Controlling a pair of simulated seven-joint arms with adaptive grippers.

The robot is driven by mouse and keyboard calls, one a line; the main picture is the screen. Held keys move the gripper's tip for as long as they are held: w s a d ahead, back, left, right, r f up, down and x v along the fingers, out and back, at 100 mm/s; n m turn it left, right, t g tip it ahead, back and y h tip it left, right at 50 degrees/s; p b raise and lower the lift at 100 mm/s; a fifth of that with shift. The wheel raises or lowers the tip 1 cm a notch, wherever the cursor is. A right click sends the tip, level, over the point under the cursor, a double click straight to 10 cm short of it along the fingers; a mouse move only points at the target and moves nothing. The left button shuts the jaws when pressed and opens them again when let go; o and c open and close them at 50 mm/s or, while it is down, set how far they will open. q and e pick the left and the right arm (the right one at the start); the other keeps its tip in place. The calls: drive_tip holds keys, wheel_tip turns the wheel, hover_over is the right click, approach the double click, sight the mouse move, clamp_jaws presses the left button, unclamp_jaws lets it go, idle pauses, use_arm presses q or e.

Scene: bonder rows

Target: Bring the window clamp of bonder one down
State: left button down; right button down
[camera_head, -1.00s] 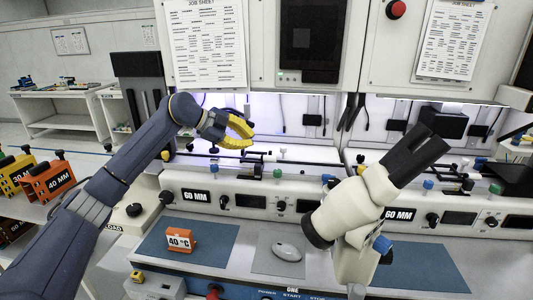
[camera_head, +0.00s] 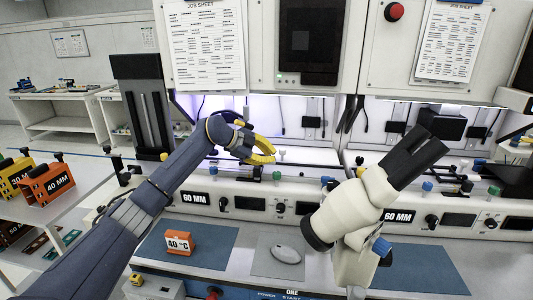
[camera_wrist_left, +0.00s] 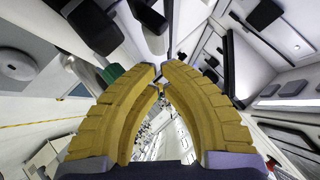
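Bonder one is the white unit at the middle, with a long front panel (camera_head: 262,207) bearing a 60 MM label and the word ONE on the blue edge below. Behind the panel run dark rails with small knobs, including a green knob (camera_head: 277,176). I cannot single out its window clamp for certain. My left gripper (camera_head: 268,152), with curved yellow fingers, is over the left part of these rails. In the left wrist view its fingertips (camera_wrist_left: 161,68) are close together with nothing clearly held; whether they touch is unclear. My right gripper is not in view.
A white microscope with black eyepieces (camera_head: 415,158) stands right of centre. An orange 40 °C block (camera_head: 180,243) and a mouse (camera_head: 286,253) lie on the front mats. Orange and yellow blocks stand at the left. A second 60 MM panel (camera_head: 458,217) is at the right.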

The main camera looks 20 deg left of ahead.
use_arm(q)
drive_tip(key=shift+w+a+f, duration=0.1)
drive_tip(key=shift+w+f, duration=0.15)
drive_tip(key=shift+f, duration=0.1)
drive_tip(key=shift+f, duration=0.1)
drive_tip(key=shift+s+f, duration=0.35)
drive_tip(key=shift+f, duration=0.3)
drive_tip(key=shift+r, duration=0.2)
drive_tip(key=shift+r, duration=0.65)
